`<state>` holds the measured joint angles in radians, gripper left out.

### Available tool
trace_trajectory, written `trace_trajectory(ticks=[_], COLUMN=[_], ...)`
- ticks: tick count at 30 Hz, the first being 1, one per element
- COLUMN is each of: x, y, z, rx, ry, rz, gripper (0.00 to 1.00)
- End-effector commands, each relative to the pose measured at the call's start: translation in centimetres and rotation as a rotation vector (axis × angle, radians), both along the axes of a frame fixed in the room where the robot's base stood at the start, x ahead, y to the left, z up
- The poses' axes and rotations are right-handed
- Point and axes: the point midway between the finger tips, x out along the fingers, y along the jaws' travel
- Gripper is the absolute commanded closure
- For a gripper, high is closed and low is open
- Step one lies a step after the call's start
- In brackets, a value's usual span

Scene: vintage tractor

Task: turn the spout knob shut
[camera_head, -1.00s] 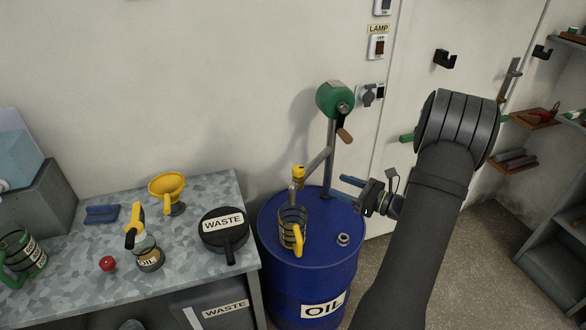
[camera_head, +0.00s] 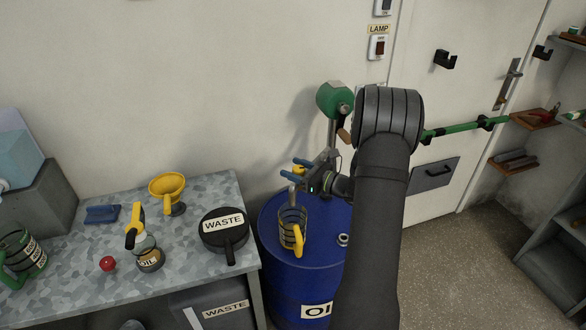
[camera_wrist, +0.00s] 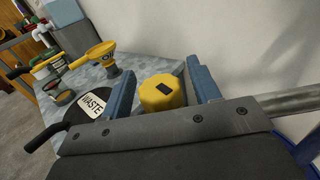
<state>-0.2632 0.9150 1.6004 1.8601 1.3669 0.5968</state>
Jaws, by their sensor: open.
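The yellow spout knob (camera_head: 299,170) sits on top of the pump spout above the blue oil drum (camera_head: 270,235). In the wrist view the knob (camera_wrist: 162,93) shows a dark square mark and lies between my two blue fingers. My gripper (camera_head: 295,168) is open, with a finger on each side of the knob and visible gaps beside it. In the head view the fingers and wrist partly hide the knob and spout pipe. A clear jug with a yellow handle (camera_head: 298,238) stands on the drum below the spout.
The green pump head with its wooden crank handle (camera_head: 334,100) rises just behind my wrist. The workbench (camera_head: 75,265) on the left holds a black waste container (camera_head: 224,232), a yellow funnel (camera_head: 168,186) and an oil can (camera_head: 149,258).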

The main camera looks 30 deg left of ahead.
Motion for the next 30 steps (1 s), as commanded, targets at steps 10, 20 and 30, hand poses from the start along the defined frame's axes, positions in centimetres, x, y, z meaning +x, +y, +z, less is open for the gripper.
trace_trajectory(ticks=[10,20,30], x=[0.08,0.07,0.11], y=[0.81,0.79,0.81], z=[0.01,0.01,0.01], rx=[0.000,0.000,0.000], ry=[0.000,0.000,0.001], rz=[-0.001,-0.001,-0.067], gripper=[0.44,0.88,0.88])
